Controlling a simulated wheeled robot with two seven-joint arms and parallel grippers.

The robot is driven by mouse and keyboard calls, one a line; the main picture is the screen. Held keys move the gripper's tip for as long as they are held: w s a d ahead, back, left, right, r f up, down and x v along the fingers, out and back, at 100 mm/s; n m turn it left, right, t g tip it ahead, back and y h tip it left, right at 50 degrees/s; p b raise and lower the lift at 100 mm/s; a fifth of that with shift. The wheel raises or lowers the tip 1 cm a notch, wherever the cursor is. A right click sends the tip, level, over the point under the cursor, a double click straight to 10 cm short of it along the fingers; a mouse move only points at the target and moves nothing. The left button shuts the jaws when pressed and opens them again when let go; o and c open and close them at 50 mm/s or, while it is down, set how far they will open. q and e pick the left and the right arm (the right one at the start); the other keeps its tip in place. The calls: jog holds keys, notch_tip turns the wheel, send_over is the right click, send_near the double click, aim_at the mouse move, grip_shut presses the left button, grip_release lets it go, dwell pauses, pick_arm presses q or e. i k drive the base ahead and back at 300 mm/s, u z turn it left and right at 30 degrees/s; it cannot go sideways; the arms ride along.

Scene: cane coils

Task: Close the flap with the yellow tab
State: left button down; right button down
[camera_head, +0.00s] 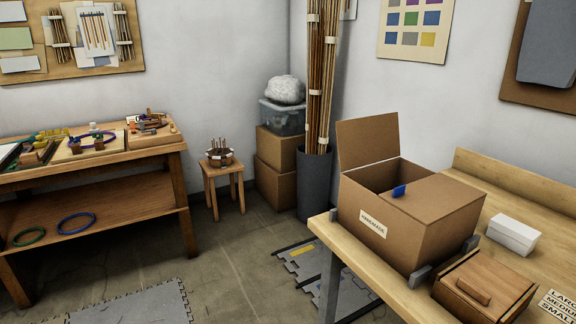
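A cardboard box (395,235) with a white label stands on the wooden bench at the right. One flap (367,142) stands raised at its left rear side, and the opening beside it shows a dark interior. Another flap (437,197) lies flat over the right part of the top. A blue tab (398,191) sits at that flat flap's inner edge. No yellow tab shows on the box; the raised flap's outer face is hidden. Neither gripper is in view.
Grey blocks (420,277) stand against the box's base. A lidded wooden box (486,287) and a small white box (513,235) are on the bench (372,300). Tall canes in a grey bin (314,185) stand behind. A worktable (100,200) is at the left.

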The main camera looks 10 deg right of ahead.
aim_at(367, 140)
jog(key=u, duration=0.65)
jog(key=k, duration=0.85)
jog(key=u, duration=2.7)
jog(key=i, duration=0.15)
jog(key=z, duration=1.7)
jog(key=i, duration=2.6)
jog(key=z, duration=1.2)
jog(key=i, duration=1.45)
jog(key=z, duration=2.55)
jog(key=i, duration=1.4)
jog(key=z, duration=0.65)
